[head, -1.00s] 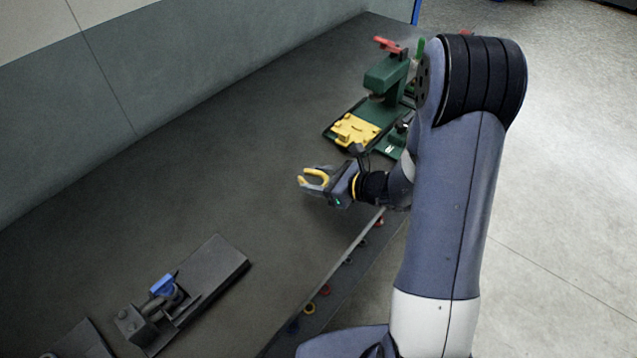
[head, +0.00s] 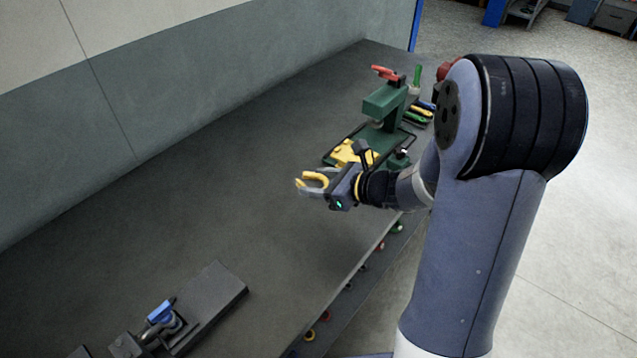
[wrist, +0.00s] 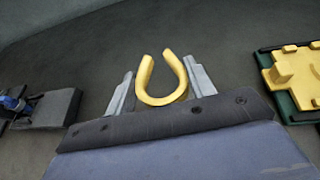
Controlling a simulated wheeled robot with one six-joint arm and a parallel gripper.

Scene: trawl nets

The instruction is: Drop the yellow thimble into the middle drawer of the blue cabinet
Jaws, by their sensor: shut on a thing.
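The yellow thimble (head: 316,178) is a U-shaped loop. My gripper (head: 311,187) is shut on it and holds it over the dark bench top. In the wrist view, the thimble (wrist: 161,90) stands between the two grey fingers of my gripper (wrist: 160,85), its open end pointing away from the palm. A bluish-grey cabinet (head: 613,16) shows in part at the far top right of the head view. I cannot tell whether it is the blue cabinet, and no middle drawer can be made out clearly.
The dark bench (head: 180,200) is mostly clear. A green press (head: 383,105) with a yellow block (head: 350,151) stands behind my gripper. A vice with a blue part (head: 160,312) is at the front left. Open floor (head: 570,200) lies to the right.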

